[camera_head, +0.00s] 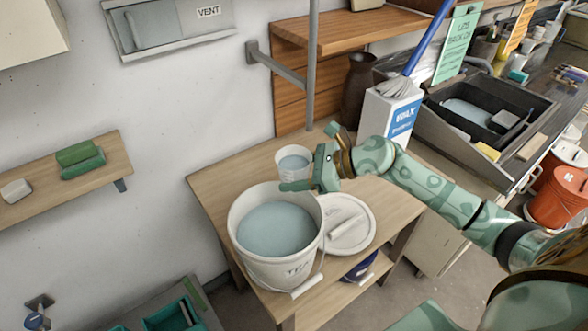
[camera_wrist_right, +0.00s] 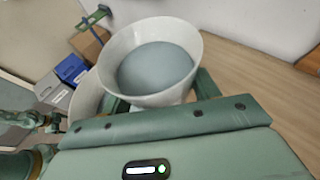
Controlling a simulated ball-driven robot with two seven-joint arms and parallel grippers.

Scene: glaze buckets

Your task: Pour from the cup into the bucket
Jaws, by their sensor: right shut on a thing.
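The cup (camera_head: 293,162) is small and white, with grey-blue glaze inside. It looks upright, behind the bucket on the bench's far side; I cannot tell if it touches the top. My right gripper (camera_head: 303,182) is shut on it from the right. In the right wrist view the cup (camera_wrist_right: 150,88) stands between the fingers, its glaze level below the rim. The bucket (camera_head: 274,264) is large and white, with lettering on its front and a wire handle hanging down. It holds grey-blue glaze (camera_head: 275,229) and stands open on the bench's front left.
A white lid (camera_head: 350,226) lies on the wooden bench (camera_head: 228,177) right of the bucket. A grey post (camera_head: 312,70) rises behind the bench. A white WAX box (camera_head: 390,116) and a sink (camera_head: 490,110) are at the right. A dark blue container (camera_head: 360,267) is on the lower shelf.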

